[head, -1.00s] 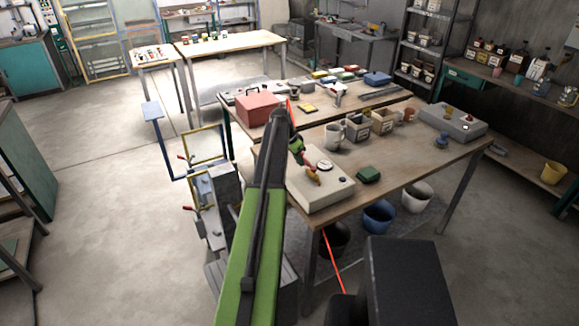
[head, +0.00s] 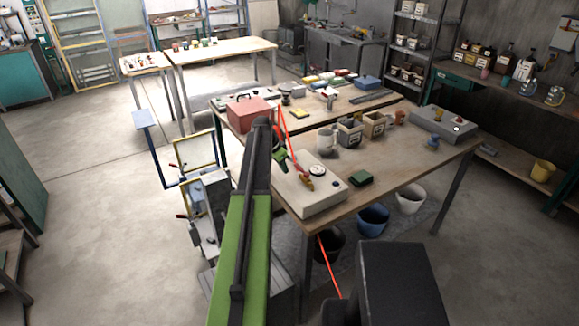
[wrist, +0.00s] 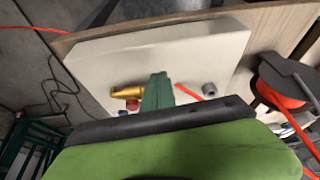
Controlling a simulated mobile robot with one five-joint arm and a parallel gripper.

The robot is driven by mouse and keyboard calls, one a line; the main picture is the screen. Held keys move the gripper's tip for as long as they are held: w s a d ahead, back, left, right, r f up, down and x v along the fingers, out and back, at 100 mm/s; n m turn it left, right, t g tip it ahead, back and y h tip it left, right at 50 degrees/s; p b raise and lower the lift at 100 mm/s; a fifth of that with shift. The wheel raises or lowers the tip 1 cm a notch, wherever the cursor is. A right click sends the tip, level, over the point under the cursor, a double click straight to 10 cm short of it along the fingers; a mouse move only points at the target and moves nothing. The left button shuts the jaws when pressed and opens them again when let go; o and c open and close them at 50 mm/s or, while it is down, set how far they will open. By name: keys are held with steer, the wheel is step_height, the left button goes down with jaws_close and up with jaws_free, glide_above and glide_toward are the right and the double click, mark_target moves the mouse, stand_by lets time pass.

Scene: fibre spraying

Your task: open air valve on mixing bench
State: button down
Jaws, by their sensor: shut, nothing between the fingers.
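A pale box (head: 310,200) with a round gauge (head: 317,171) sits on the near left corner of the mixing bench (head: 400,165). A brass valve (head: 307,185) with a red part stands on the box. My gripper (head: 281,158) is just left of the valve, partly hidden by my arm. In the wrist view the shut green fingers (wrist: 158,92) are over the box (wrist: 190,52), beside the brass fitting (wrist: 127,91). A red strip (wrist: 187,92) shows right of the fingers. I cannot tell whether they touch it.
A red toolbox (head: 249,115) sits behind my gripper. A trolley (head: 207,220) is left of my arm.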

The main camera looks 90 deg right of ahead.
steer(key=p+v, duration=0.8)
steer(key=v, duration=0.2)
steer(key=shift+w+p, duration=0.15)
steer(key=shift+p, duration=0.15)
steer(key=shift+w+d+f, duration=0.1)
